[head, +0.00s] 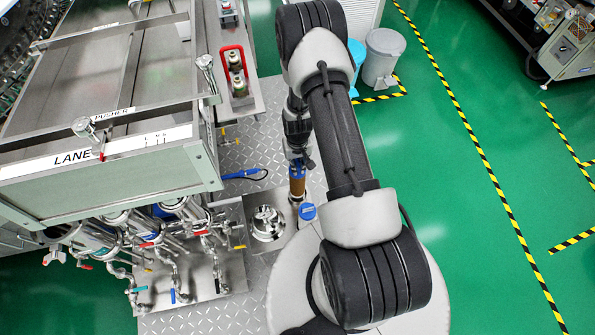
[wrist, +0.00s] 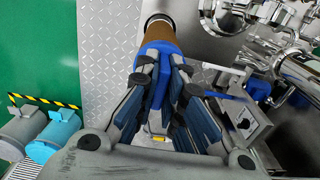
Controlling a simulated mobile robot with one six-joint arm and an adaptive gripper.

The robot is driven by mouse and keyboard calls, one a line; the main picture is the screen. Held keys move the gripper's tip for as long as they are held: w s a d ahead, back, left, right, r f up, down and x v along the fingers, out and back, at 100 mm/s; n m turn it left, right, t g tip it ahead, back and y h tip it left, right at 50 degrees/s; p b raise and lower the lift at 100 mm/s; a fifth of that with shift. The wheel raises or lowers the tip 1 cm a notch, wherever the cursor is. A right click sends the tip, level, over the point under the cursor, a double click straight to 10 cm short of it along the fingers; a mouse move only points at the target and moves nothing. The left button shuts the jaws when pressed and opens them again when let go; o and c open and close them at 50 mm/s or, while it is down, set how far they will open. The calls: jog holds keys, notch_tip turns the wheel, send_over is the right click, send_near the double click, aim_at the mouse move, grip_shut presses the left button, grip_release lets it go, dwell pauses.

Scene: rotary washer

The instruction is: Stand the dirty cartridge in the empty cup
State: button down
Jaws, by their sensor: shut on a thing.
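The dirty cartridge (head: 297,184) is a brown cylinder with a blue end. It also shows in the wrist view (wrist: 178,18), running away from my gripper (wrist: 165,68). My gripper is shut on its blue end, which is partly hidden by the fingers. In the head view my gripper (head: 298,160) is above the steel deck. The cartridge's far end meets a pale metal ring (wrist: 150,22), which looks like the rim of the cup. I cannot tell how deep the cartridge sits in it.
A blue round cap (head: 307,211) is close beside the cartridge's lower end. A shiny metal bowl-like fitting (head: 268,223) stands to its left. A blue tool (head: 240,173) with a cord lies on the tread plate. Valves and pipes (head: 175,265) crowd the lower left.

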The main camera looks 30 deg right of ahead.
aim_at(297, 179)
jog(key=shift+f+b, duration=0.45)
jog(key=shift+f, duration=1.6)
jog(key=shift+f, duration=0.15)
jog(key=c, duration=1.7)
grip_release()
